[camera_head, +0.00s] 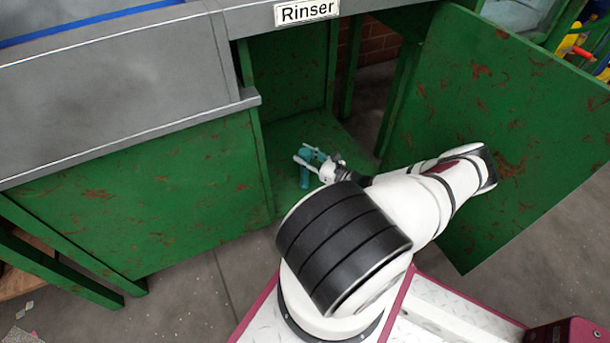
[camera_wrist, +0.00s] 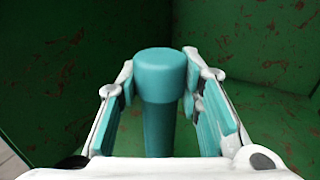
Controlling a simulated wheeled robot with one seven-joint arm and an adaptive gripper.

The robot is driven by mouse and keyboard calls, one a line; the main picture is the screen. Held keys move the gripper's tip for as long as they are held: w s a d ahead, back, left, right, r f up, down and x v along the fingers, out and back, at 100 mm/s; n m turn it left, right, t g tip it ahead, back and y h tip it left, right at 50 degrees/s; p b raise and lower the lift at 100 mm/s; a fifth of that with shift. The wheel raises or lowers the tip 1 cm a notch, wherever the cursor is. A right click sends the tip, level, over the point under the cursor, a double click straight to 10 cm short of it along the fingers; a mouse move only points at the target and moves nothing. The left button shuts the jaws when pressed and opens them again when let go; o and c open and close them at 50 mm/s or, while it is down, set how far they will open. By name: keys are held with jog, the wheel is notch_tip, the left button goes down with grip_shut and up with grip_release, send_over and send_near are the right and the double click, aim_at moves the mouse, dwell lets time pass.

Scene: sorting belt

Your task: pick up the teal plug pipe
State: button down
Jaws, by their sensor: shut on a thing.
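The teal plug pipe (camera_wrist: 163,78) stands between my gripper's fingers in the wrist view, its round cap toward the top of the picture and its narrower body below. My gripper (camera_wrist: 160,88) has white fingers with teal pads, shut on the cap from both sides. In the head view, my gripper (camera_head: 312,160) is inside the open green compartment under the Rinser sign. A small teal piece of the plug pipe (camera_head: 305,176) shows by the fingers. The pipe's lower end is hidden in the wrist view. I cannot tell whether it touches the compartment floor.
The green compartment floor (camera_head: 290,127) and walls surround my gripper. A rusty green door (camera_head: 510,130) hangs open at the right, close to my arm. A green side panel (camera_head: 150,190) stands left of the opening. The Rinser sign (camera_head: 306,11) is above it.

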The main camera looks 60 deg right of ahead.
aim_at(305, 151)
jog(key=shift+r, duration=0.1)
jog(key=shift+r+p, duration=0.65)
jog(key=shift+r, duration=0.15)
notch_tip(305, 151, up, 2)
jog(key=shift+r+p, duration=0.1)
jog(key=shift+p, duration=0.65)
jog(key=s+r+p, duration=0.1)
jog(key=s+p, duration=0.2)
jog(key=s, duration=1.3)
jog(key=shift+d+p, duration=0.3)
jog(key=shift+p, duration=0.05)
jog(key=c, duration=1.7)
grip_release()
jog(key=c, duration=0.4)
